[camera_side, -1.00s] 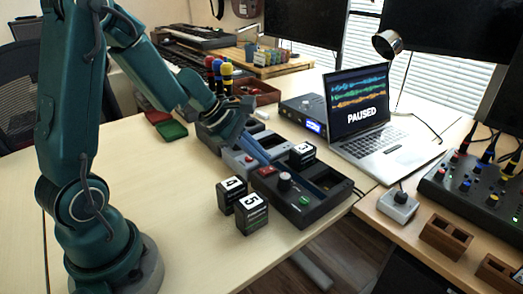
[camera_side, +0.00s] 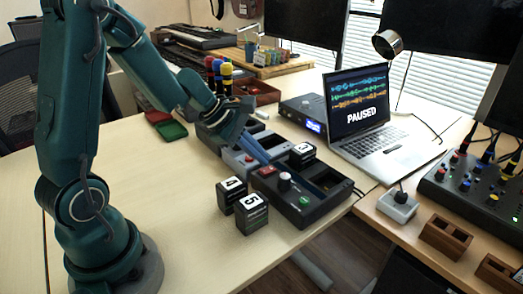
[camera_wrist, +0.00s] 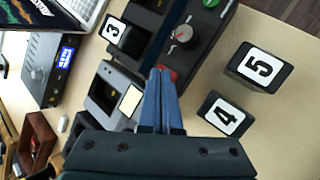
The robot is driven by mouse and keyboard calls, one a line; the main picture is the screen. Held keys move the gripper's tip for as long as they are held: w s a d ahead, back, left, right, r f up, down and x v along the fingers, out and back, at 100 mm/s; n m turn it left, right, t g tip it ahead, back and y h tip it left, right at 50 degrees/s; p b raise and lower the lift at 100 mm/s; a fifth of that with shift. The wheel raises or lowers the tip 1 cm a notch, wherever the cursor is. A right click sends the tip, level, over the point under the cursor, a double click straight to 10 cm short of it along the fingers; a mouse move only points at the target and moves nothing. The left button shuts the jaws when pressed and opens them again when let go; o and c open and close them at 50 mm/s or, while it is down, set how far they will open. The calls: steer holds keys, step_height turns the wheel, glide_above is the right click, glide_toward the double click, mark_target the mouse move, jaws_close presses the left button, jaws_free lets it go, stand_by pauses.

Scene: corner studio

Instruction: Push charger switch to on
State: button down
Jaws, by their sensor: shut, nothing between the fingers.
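The black charger (camera_side: 322,205) lies on the table with a dial, a green button (camera_side: 305,199) and a red switch (camera_side: 267,170) at its far-left end. The wrist view shows its dial (camera_wrist: 183,34) and the red switch (camera_wrist: 173,75), partly covered by my fingers. My gripper (camera_side: 266,163) is shut and empty, with its blue fingers slanting down to the red switch. In the wrist view, my fingertips (camera_wrist: 161,71) overlap the switch's edge; I cannot tell whether they touch it. The switch's position cannot be read.
Blocks 4 (camera_side: 231,194) and 5 (camera_side: 252,213) stand in front of the charger. A laptop (camera_side: 372,125) stands behind right. The table's front left is clear.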

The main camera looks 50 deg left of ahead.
steer(key=shift+f, duration=0.5)
steer(key=shift+f, duration=0.25)
stand_by(0.7)
steer(key=shift+r, duration=0.75)
step_height(320, 180, up, 6)
stand_by(0.6)
